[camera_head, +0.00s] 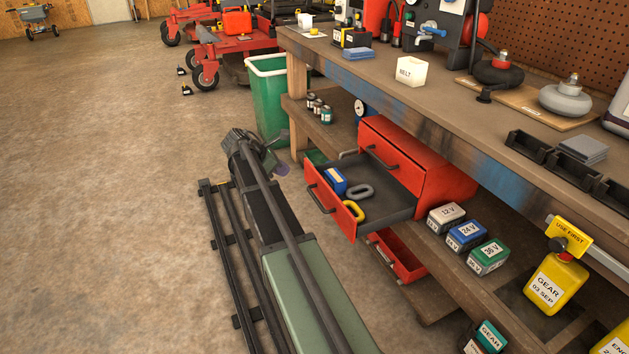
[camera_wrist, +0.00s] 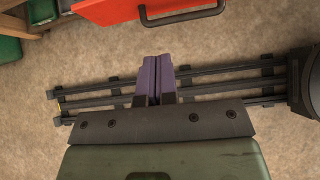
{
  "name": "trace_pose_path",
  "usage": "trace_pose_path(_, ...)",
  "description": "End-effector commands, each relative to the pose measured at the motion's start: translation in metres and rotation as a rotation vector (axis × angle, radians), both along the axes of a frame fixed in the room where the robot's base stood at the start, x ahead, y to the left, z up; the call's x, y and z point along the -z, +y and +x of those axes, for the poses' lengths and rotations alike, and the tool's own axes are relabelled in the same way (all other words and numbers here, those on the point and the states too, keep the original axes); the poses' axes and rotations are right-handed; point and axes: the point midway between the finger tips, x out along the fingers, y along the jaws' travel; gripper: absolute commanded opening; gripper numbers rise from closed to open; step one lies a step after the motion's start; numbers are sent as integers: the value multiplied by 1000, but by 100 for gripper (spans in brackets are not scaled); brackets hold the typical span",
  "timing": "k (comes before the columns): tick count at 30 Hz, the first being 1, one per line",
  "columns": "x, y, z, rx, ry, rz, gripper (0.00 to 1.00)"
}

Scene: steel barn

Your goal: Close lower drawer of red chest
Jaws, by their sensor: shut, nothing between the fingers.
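The red chest (camera_head: 450,181) stands on the workbench's lower shelf. Its lower drawer (camera_head: 333,215) is pulled well out toward the left. Inside lie a blue box (camera_head: 335,180), a grey link (camera_head: 360,191) and a yellow link (camera_head: 354,210). The upper drawer (camera_head: 395,160) looks closed. My gripper (camera_head: 283,168) is left of the drawer front, apart from it. In the wrist view its purple fingers (camera_wrist: 159,78) are together and empty. A red drawer front (camera_wrist: 110,10) with a dark handle (camera_wrist: 185,16) shows at the top of that view, beyond the fingertips.
A green bin (camera_head: 268,100) stands behind my gripper beside the workbench (camera_head: 440,105). Labelled batteries (camera_head: 467,233) sit right of the chest. A red open tray (camera_head: 400,262) is beneath the drawer.

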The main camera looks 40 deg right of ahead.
Motion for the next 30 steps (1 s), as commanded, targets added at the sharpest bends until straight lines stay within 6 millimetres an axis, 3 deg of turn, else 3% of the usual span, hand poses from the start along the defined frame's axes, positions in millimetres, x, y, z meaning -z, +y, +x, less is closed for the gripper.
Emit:
trace_pose_path(8, 11, -5, -2, -20, 18, 10, 0)
trace_pose_path(22, 82, -68, -24, -18, 16, 11, 0)
trace_pose_path(24, 72, -82, -29, -18, 16, 11, 0)
trace_pose_path(30, 71, -101, -35, -20, 16, 11, 0)
